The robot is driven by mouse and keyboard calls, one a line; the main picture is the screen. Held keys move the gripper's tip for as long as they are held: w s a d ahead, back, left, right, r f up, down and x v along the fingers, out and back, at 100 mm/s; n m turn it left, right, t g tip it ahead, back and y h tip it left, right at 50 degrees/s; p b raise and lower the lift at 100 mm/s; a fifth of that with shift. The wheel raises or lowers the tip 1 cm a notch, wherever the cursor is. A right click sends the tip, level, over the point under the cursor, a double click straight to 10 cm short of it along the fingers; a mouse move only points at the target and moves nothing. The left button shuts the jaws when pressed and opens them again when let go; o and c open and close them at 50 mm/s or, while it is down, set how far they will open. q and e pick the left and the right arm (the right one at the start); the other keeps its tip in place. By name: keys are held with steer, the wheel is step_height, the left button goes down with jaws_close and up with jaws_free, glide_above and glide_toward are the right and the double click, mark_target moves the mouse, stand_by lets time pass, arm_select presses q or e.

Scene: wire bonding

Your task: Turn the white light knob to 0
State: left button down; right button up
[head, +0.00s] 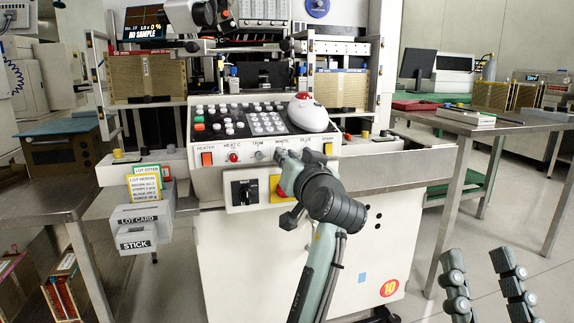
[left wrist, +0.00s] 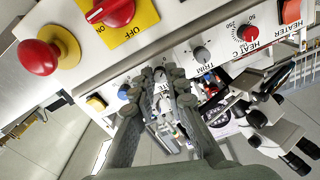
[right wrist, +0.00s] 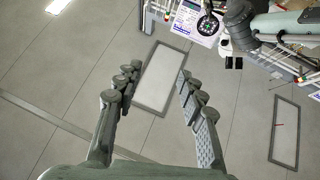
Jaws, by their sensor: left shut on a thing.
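The white light knob (left wrist: 160,75) is on the front strip of the machine's control panel, under the label WHITE (head: 282,149). My left gripper (head: 283,156) is at this knob, and in the left wrist view its fingers (left wrist: 161,84) are closed around it. The fingers hide most of the knob, so its pointer setting cannot be read. My right gripper (head: 486,278) is open and empty, low at the right of the head view.
The TRIM knob (left wrist: 201,53) and red HEAT C knob (left wrist: 248,32) are on one side of the white knob, and the blue knob (left wrist: 125,92) is on the other. A red emergency button (left wrist: 38,57) and red switch (left wrist: 112,12) are below. A steel table (head: 500,124) stands at right.

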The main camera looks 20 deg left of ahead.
arm_select(q)
steer(key=shift+n, duration=0.4)
arm_select(e)
steer(key=shift+s+d+r+t, duration=0.3)
steer(key=shift+s+r+t, duration=0.1)
steer(key=shift+s+t, duration=0.1)
arm_select(q)
steer(key=c, duration=1.5)
jaws_free()
steer(key=shift+c, duration=0.2)
steer(key=v, duration=1.2)
